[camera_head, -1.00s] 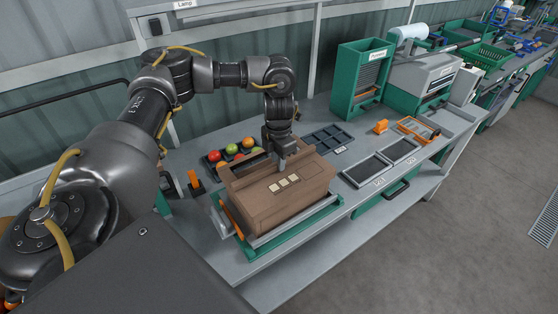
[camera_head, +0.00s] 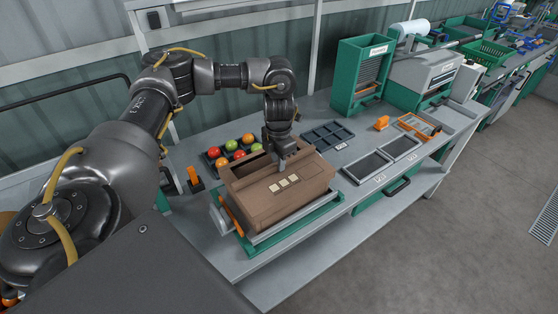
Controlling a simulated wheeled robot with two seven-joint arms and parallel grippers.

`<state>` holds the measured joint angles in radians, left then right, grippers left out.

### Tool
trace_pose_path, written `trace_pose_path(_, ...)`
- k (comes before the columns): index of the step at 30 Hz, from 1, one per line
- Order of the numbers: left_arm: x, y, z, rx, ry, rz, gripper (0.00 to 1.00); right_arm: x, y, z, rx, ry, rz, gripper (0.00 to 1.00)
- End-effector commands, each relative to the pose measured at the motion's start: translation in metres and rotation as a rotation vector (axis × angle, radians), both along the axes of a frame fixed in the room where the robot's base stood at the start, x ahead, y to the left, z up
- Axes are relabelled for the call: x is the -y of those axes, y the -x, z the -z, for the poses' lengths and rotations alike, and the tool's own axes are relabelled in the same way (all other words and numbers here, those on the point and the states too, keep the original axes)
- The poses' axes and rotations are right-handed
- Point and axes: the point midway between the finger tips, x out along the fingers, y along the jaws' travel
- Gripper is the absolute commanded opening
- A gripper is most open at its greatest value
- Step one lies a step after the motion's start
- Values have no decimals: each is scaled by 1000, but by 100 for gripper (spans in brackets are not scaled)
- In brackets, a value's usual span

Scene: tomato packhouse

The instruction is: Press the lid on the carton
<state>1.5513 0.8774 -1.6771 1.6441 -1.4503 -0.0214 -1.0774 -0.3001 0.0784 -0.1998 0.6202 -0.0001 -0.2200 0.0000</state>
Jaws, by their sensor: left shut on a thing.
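A brown carton (camera_head: 262,218) sits on a green-and-grey stand on the bench, near the middle of the picture. Its brown lid (camera_head: 300,183), with several pale squares on top, lies over the carton. A dark gap shows at the far left of the carton top. My left gripper (camera_head: 283,164) points down at the lid's far edge and is shut on it; its fingertips are small and partly hidden. I cannot tell how closely the lid sits on the carton. My right gripper is out of view.
A dark tray of red, green and orange tomatoes (camera_head: 231,145) lies just behind the carton. An empty compartment tray (camera_head: 328,137) and two shallow trays (camera_head: 367,168) lie to the right. A green rack (camera_head: 362,76) stands farther back.

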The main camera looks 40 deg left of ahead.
Motion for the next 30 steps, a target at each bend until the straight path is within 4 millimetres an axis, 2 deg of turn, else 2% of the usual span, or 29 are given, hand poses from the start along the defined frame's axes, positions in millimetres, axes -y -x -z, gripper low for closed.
trace_pose_path(15, 0, 0, 11, 0, 0, 0, 0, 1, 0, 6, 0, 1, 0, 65)
trace_pose_path(30, 0, 0, 12, 0, 0, 0, 0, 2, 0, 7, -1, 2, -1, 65)
